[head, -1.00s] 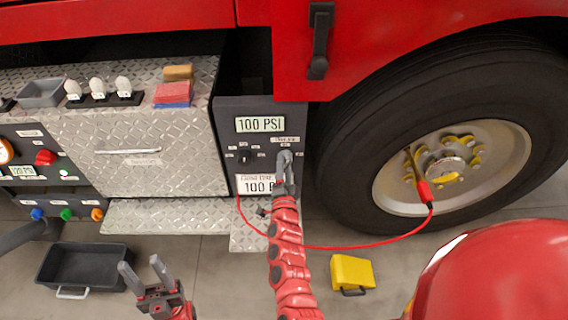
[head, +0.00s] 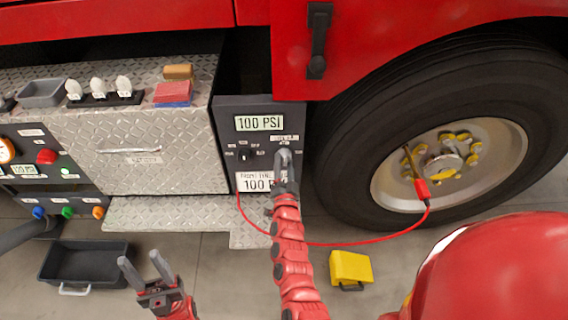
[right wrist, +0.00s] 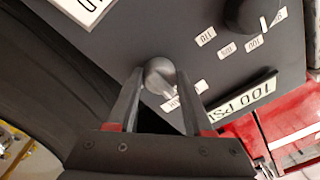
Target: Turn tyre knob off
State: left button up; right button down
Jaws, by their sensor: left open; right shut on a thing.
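The dark pump panel (head: 262,112) carries a 100 PSI display (head: 259,123), a black dial (head: 243,154) and a grey metal knob (right wrist: 160,75). My right gripper (head: 284,160) is at the right side of the panel. In the right wrist view its fingers (right wrist: 160,92) are closed around the grey knob, one on each side. The label beside the knob is partly covered by a finger and cannot be read in full. The black dial also shows in the right wrist view (right wrist: 250,14), with small number labels around it. My left gripper (head: 146,268) is open and empty above the floor.
A red hose (head: 350,244) runs from the panel to the big tyre (head: 345,140) at right. A yellow chock (head: 350,267) and a black tray (head: 85,265) are on the floor. A diamond-plate step (head: 165,214) lies below the panel.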

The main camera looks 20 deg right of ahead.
jog(key=shift+f, duration=0.15)
jog(key=shift+c, duration=1.5)
grip_release()
jog(key=v, duration=1.7)
jog(key=shift+s, duration=0.2)
